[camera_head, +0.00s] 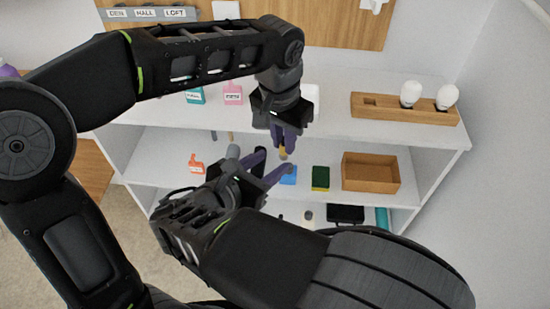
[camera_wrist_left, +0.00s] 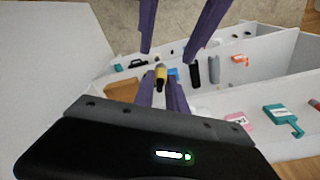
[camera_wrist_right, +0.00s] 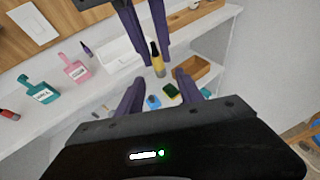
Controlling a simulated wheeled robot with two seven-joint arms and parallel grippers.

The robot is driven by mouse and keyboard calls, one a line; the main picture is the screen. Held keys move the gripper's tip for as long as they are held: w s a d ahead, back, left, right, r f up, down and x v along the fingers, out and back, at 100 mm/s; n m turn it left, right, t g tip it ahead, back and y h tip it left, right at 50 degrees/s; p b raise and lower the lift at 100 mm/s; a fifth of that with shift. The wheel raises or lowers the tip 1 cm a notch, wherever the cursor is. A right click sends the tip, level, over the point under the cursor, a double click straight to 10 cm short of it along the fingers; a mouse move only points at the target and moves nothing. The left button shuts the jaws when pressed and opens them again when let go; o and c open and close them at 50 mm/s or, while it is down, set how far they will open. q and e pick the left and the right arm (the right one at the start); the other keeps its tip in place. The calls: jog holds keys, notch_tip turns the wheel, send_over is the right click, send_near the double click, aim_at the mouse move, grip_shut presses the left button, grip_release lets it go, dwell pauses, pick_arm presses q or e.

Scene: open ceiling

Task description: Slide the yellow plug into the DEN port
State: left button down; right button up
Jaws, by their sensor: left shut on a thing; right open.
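The yellow plug (camera_head: 283,153), with a black part, is held between the purple fingers of my left gripper (camera_head: 283,148) above the shelf unit. It also shows in the left wrist view (camera_wrist_left: 160,73) and the right wrist view (camera_wrist_right: 158,62). My right gripper (camera_head: 273,165) is open just below and left of the plug in the head view. In the right wrist view its spread fingers face the plug, apparently without touching it. The DEN label (camera_head: 118,13) is at the left end of a grey panel (camera_head: 150,20) at the top left. The port itself is hard to make out.
A wooden holder (camera_head: 368,106) with white bulbs stands on the top shelf at right. Teal (camera_head: 195,96) and pink (camera_head: 233,94) tagged items lie further left. A wooden box (camera_head: 370,172) and a green sponge (camera_head: 320,178) are on the shelf below.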

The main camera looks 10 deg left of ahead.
jog(key=v, duration=0.4)
dwell(0.5)
jog(key=w+d+f+m+g, duration=0.1)
jog(key=d+f+m+g, duration=0.2)
jog(key=f, duration=0.4)
jog(key=d+f+g, duration=0.3)
jog(key=d+f, duration=0.1)
jog(key=f, duration=0.2)
pick_arm(q)
jog(key=w+a+f+n, duration=0.1)
jog(key=w+a, duration=0.3)
jog(key=a, duration=0.7)
jog(key=shift+f, duration=0.45)
pick_arm(e)
jog(key=s+d+f+m+g+y, duration=0.2)
jog(key=s+d+f+m+y, duration=0.1)
jog(key=f+m, duration=0.5)
jog(key=s+d+f+m+g+y, duration=0.2)
jog(key=f+m, duration=0.6)
jog(key=m, duration=0.4)
jog(key=s+d+f+m+g+y, duration=0.2)
jog(key=s+d+f+m+y, duration=0.2)
jog(key=s+d+f+m, duration=0.2)
notch_tip(320, 180, down, 3)
jog(key=d+m, duration=0.2)
jog(key=m, duration=0.2)
jog(key=shift+y, duration=0.3)
